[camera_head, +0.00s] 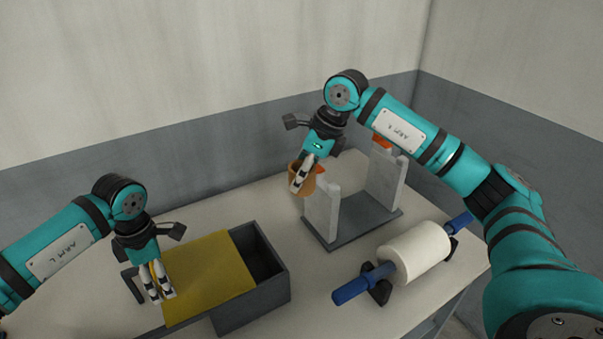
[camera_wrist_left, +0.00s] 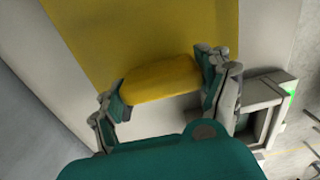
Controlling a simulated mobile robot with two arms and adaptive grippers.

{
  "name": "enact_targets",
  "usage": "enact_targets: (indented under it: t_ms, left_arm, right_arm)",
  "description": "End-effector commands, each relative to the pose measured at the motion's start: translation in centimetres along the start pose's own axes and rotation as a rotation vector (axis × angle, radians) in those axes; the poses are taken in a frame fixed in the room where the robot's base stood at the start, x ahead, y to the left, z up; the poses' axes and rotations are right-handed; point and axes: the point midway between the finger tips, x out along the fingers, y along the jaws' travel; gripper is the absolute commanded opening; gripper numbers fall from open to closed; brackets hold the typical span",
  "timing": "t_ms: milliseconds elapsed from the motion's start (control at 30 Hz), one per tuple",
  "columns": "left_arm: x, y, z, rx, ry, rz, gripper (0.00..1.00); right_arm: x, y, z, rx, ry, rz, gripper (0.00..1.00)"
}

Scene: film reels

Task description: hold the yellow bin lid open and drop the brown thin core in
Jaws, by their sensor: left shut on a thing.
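The yellow lid (camera_head: 215,272) covers the left part of a dark grey bin (camera_head: 262,304). A dark gap into the bin shows to the right of the lid. My left gripper (camera_head: 160,294) is at the lid's left end. In the left wrist view my left gripper (camera_wrist_left: 168,90) is shut on the lid's raised yellow grip (camera_wrist_left: 160,78). My right gripper (camera_head: 298,186) is up behind and right of the bin. Its fingers are at the brown thin core (camera_head: 314,184), apparently clamping its wall, above the table. The fingers partly hide the core.
A grey stand with two upright posts (camera_head: 385,184) is right of the core; an orange piece (camera_head: 382,141) is at its far post. A white roll (camera_head: 414,253) on a blue rod (camera_head: 352,290) lies at the front right. Clear table (camera_head: 200,218) lies behind the bin.

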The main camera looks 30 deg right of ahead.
Motion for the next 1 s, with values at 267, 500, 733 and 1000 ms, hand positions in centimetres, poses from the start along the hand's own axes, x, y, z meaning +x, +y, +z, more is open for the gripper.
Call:
enact_targets:
  t_ms: [267, 500, 733, 1000]
  left_arm:
    - [-0.1, 0.2, -1.2, -0.005, 0.003, 0.004, 0.38]
    - [-0.1, 0.2, -2.0, -0.005, 0.003, 0.004, 0.38]
    - [-0.1, 0.2, -2.8, -0.005, 0.002, 0.004, 0.38]
    - [-0.1, 0.2, -3.8, -0.005, 0.002, 0.004, 0.38]
  right_arm:
    - [0.0, 0.0, 0.0, 0.0, 0.0, 0.0, 0.27]
    - [0.0, 0.0, 0.0, 0.0, 0.0, 0.0, 0.27]
    - [0.0, 0.0, 0.0, 0.0, 0.0, 0.0, 0.27]
    - [0.0, 0.0, 0.0, 0.0, 0.0, 0.0, 0.27]
